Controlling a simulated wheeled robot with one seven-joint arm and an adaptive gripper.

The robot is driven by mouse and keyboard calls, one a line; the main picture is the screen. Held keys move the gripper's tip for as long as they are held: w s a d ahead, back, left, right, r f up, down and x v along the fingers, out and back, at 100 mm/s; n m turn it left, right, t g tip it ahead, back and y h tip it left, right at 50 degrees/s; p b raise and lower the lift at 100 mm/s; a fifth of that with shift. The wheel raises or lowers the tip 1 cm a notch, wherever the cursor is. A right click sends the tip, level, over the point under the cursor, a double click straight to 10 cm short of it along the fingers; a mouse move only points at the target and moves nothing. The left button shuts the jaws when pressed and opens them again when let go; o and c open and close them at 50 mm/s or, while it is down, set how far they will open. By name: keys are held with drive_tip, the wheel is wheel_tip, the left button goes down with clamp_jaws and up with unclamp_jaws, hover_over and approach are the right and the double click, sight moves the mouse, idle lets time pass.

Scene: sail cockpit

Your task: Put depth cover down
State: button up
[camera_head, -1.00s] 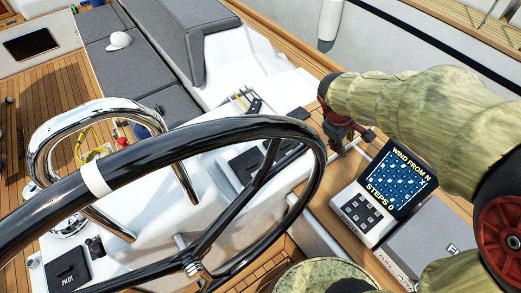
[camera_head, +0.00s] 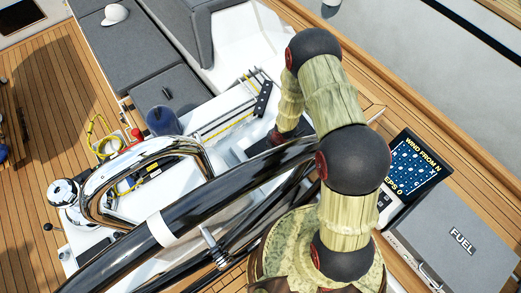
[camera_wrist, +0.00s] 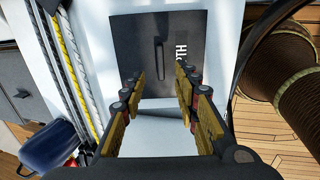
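The depth cover (camera_wrist: 157,50) is a dark flat panel with a slim raised handle and partly visible white lettering ending in "TH". It lies at the top middle of the wrist view, on a white console. My gripper (camera_wrist: 160,84) is open, its two fingers spread with nothing between them; the cover is just beyond the fingertips. Whether the fingers touch the cover is unclear.
The black steering wheel (camera_head: 245,182) crosses in front of the console. Ropes (camera_wrist: 72,65) run left of the cover, with a blue container (camera_wrist: 47,143) nearby. A lit screen (camera_head: 413,165) and grey FUEL box (camera_head: 455,248) stand at right.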

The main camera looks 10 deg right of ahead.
drive_tip(key=shift+p+x, duration=0.55)
drive_tip(key=shift+x, duration=3.55)
drive_tip(key=shift+a, duration=0.1)
drive_tip(key=shift+c, duration=0.3)
drive_tip(key=c, duration=0.7)
clamp_jaws()
